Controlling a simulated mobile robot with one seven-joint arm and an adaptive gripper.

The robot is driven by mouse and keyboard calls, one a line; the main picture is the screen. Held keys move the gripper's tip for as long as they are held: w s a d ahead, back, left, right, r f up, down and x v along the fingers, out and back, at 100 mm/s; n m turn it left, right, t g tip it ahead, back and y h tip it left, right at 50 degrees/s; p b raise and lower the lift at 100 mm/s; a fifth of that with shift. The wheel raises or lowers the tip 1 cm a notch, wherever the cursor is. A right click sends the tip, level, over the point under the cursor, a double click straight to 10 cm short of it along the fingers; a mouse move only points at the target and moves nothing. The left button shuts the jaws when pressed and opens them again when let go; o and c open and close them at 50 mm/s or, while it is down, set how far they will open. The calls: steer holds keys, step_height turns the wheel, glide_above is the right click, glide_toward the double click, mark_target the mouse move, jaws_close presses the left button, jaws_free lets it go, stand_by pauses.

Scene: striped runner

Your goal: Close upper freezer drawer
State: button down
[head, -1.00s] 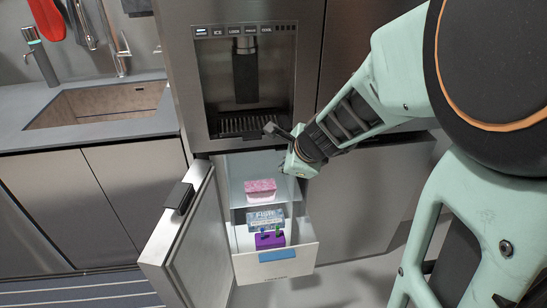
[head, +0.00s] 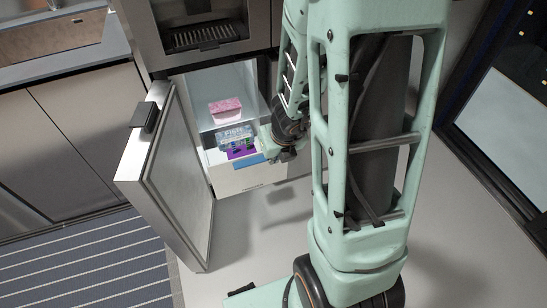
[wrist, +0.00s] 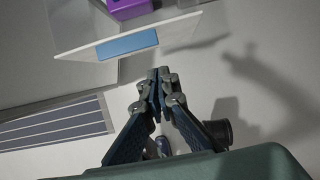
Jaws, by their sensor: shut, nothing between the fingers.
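The freezer drawer (head: 225,180), a white-fronted bin with a blue strip (head: 250,159), is pulled out of the open freezer compartment. It holds a purple box (head: 240,153) and a box marked FISH (head: 233,134). In the wrist view the drawer front (wrist: 85,48) and its blue strip (wrist: 127,44) show at upper left. My gripper (wrist: 158,73) is shut and empty, in front of the drawer front and apart from it in the wrist view. In the head view my gripper (head: 287,156) is at the drawer's right end, partly hidden by my arm.
The freezer door (head: 165,175) stands open at the left, with a dark handle (head: 144,115). A pink box (head: 225,110) sits on the shelf above the drawer. A striped runner (head: 90,268) lies at lower left. The floor (head: 245,235) before the drawer is clear.

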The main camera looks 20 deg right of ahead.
steer(key=shift+w+f+b, duration=0.5)
steer(key=shift+w+f, duration=0.9)
steer(key=shift+w, duration=0.2)
steer(key=shift+w+f+b, duration=0.45)
steer(key=shift+w+f, duration=0.9)
steer(key=shift+w, duration=0.2)
steer(key=shift+w, duration=0.1)
